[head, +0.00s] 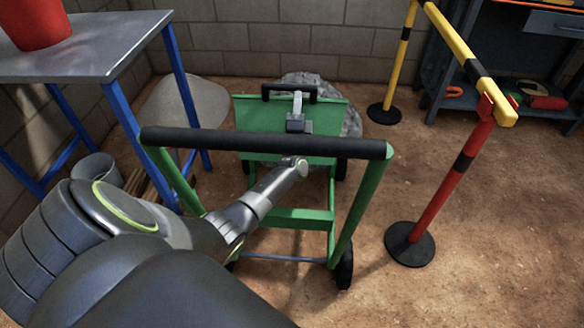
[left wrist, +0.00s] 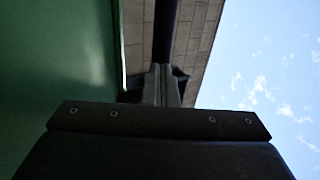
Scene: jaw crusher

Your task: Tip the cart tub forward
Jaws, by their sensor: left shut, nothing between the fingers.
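The green cart tub (head: 255,140) shows its flat near panel towards me in the head view, with a black grab handle (head: 272,90) along its top edge. My left gripper (head: 297,98) reaches past the black push bar (head: 190,142) of the cart to this handle. Its fingers are shut and empty, right by the handle; I cannot tell whether they touch it. In the left wrist view the shut fingers (left wrist: 161,85) point at a black bar (left wrist: 166,30), beside the green panel (left wrist: 65,60). The tub's inside is hidden. My right gripper is not in view.
Grey rubble (head: 352,122) shows beyond the tub. A red post (head: 458,165) and yellow barrier (head: 455,42) stand at right. The dirt floor between cart and post is clear.

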